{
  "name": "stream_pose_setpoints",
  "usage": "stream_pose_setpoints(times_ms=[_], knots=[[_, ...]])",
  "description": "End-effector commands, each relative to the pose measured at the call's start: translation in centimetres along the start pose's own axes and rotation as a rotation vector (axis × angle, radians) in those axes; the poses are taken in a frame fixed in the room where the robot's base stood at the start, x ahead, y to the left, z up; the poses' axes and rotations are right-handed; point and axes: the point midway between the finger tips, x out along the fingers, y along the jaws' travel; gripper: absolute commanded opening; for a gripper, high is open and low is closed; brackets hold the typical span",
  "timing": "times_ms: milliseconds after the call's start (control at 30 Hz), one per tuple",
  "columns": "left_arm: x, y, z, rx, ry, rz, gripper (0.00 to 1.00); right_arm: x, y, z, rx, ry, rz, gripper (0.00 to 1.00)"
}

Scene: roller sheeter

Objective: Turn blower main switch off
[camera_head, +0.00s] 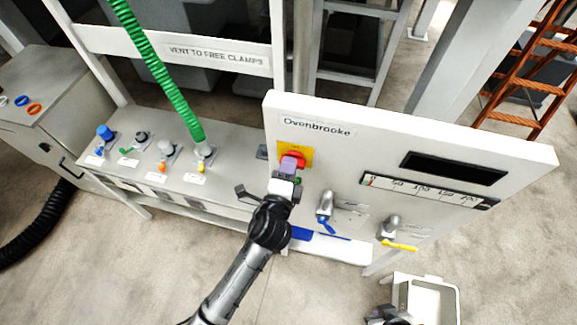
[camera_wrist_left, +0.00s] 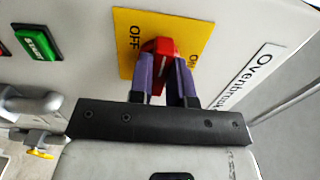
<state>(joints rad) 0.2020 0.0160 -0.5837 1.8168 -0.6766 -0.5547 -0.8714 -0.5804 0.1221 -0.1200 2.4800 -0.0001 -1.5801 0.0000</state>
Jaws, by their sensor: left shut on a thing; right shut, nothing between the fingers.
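The main switch is a red rotary handle (camera_head: 299,157) on a yellow plate (camera_head: 308,149), on the white Ovenbrooke panel (camera_head: 400,140). My left gripper (camera_head: 289,165) is at the switch, its purple fingers on either side of the handle. In the left wrist view, the fingers (camera_wrist_left: 166,80) are shut on the red handle (camera_wrist_left: 160,52). The yellow plate there reads OFF to the left of the handle and ON to the right. The fingers partly hide the handle, so its exact setting is unclear. My right gripper (camera_head: 388,316) is low at the bottom edge, partly cut off and away from the panel.
A green start button (camera_wrist_left: 37,42) sits beside the switch plate. Below are a blue-handled valve (camera_head: 325,212) and a yellow-handled valve (camera_head: 392,232). A bench (camera_head: 130,180) with several small valves and a green hose (camera_head: 150,60) stands left. A white cart (camera_head: 430,298) is at lower right.

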Motion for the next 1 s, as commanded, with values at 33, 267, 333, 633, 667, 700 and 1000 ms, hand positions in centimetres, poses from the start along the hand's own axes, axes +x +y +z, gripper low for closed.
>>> stream_pose_setpoints(times_ms=[33,267,333,633,667,700,1000], knots=[[0.0,0.0,0.01,-0.014,0.0,0.0,0.0,0.02,-0.05,0.0,0.002,0.0,-0.001,0.0],[0.01,0.02,0.06,-0.044,-0.001,0.0,0.0,0.03,-0.18,-0.03,0.006,0.001,-0.005,0.0],[0.01,0.02,0.06,-0.048,-0.001,0.0,0.0,0.03,-0.2,-0.03,0.006,0.001,-0.005,0.0],[0.01,0.04,0.05,-0.05,-0.001,0.001,0.0,0.03,-0.18,-0.02,0.006,0.001,-0.005,0.0],[0.01,0.04,0.05,-0.05,-0.001,0.001,0.0,0.03,-0.17,-0.02,0.005,0.001,-0.004,0.0],[0.01,0.04,0.05,-0.05,-0.001,0.001,0.22,0.04,-0.15,-0.02,0.005,0.001,-0.004,0.0],[0.0,0.05,0.02,-0.047,0.0,0.0,0.44,0.04,0.1,0.04,-0.003,-0.001,0.003,0.0]])
